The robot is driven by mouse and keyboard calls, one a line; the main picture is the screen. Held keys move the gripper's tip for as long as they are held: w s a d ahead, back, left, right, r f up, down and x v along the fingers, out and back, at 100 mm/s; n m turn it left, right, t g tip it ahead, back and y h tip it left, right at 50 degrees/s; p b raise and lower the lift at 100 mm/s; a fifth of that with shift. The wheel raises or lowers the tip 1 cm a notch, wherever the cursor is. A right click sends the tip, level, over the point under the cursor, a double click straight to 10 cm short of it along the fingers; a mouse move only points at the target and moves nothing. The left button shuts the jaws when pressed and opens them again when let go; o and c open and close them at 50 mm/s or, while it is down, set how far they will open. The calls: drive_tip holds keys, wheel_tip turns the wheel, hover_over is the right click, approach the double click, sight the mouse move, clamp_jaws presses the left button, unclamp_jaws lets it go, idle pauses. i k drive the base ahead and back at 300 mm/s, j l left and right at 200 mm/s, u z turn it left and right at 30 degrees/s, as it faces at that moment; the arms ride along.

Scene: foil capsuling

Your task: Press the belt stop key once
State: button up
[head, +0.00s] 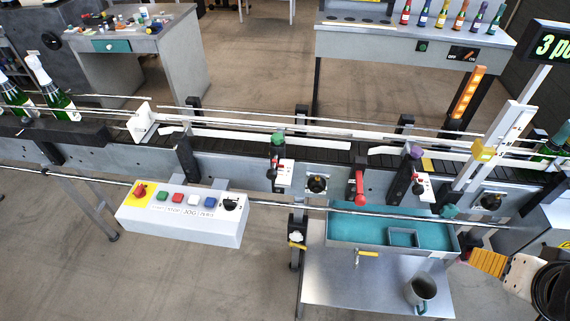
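A pale control box (185,225) hangs on the front rail of the conveyor at left. Its top carries a green key (162,196), a red key (178,198), a white key (194,200) and a blue key (210,202). The label STOP seems to sit below the red key. A red mushroom button (140,190) on a yellow plate is at the box's left end, and a black knob (230,203) at its right end. My gripper (487,263) seems to be the ribbed orange part at lower right, far from the box; its opening is unclear.
The conveyor (330,150) crosses the view, with green bottles (58,103) at left. A teal-lined tray (345,235) and a grey mug (420,291) are between the box and my gripper. A red-handled lever (360,185) rises by the belt. The floor before the box is clear.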

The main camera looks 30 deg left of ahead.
sight(177, 197)
drive_tip(key=u, duration=2.25)
